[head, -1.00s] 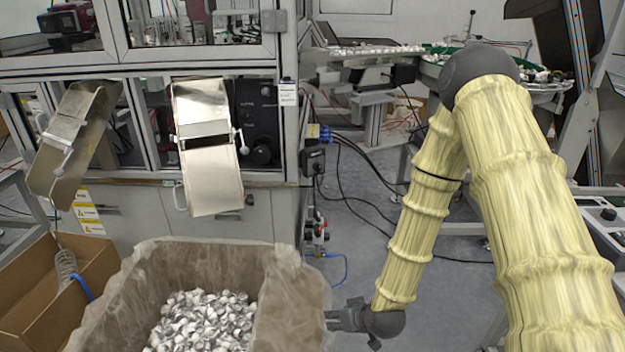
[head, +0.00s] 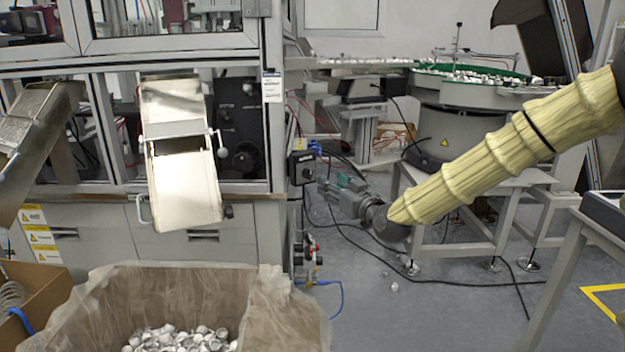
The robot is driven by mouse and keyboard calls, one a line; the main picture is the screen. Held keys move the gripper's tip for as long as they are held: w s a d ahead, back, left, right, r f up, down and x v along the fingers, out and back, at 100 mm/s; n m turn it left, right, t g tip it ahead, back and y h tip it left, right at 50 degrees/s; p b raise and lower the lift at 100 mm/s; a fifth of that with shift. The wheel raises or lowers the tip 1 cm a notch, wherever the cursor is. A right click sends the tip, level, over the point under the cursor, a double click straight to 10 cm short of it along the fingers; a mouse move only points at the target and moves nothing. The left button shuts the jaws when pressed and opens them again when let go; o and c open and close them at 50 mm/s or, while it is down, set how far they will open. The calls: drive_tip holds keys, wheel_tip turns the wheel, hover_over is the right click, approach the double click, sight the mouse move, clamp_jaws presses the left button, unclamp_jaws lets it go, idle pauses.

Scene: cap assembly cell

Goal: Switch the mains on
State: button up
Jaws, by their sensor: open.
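A black switch box (head: 302,167), which looks like the mains switch, is mounted on the right corner post of the machine cabinet in the head view. A rotary knob shows on its face, but its setting is too small to read. My gripper (head: 329,192) is open and empty. It points left toward the post, slightly right of and below the switch box in the picture. A gap shows between the fingertips and the box; the depth between them is hard to tell.
A lined box of white caps (head: 180,338) stands in front of the cabinet. Metal chutes (head: 182,150) stick out from the cabinet. Cables and red-and-blue pneumatic fittings (head: 308,252) sit below the switch. A bowl feeder (head: 470,90) on a stand is at the back right.

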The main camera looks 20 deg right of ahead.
sight(311, 172)
drive_tip(key=b+x, duration=0.2)
drive_tip(key=x, duration=0.8)
drive_tip(key=shift+w+a, duration=0.25)
drive_tip(key=shift+c, duration=0.3)
drive_tip(key=c, duration=0.8)
